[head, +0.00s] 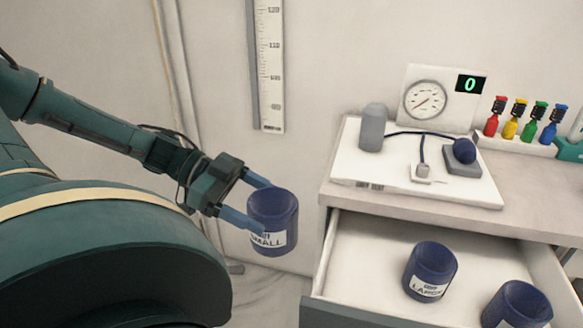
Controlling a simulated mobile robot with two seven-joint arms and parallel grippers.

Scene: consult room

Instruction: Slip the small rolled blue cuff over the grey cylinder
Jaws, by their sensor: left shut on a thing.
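My left gripper (262,204) is shut on the small rolled blue cuff (273,236), whose white label reads "SMALL". The cuff is held upright in the air, left of the desk, with its open top showing. The grey cylinder (373,128) stands upright on a white board (345,166) on the desk, to the right of and beyond the cuff, well apart from it. Nothing is around the cylinder. A dark tube runs from near it to a blue bulb. My right gripper is not in view.
An open drawer (362,262) below the desktop holds a blue cuff labelled LARGE (431,270) and another blue cuff (516,305). On the desk are a dial panel (428,99) reading 0, a blue bulb (464,151), a small grey block (422,173) and several coloured bottles (513,120).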

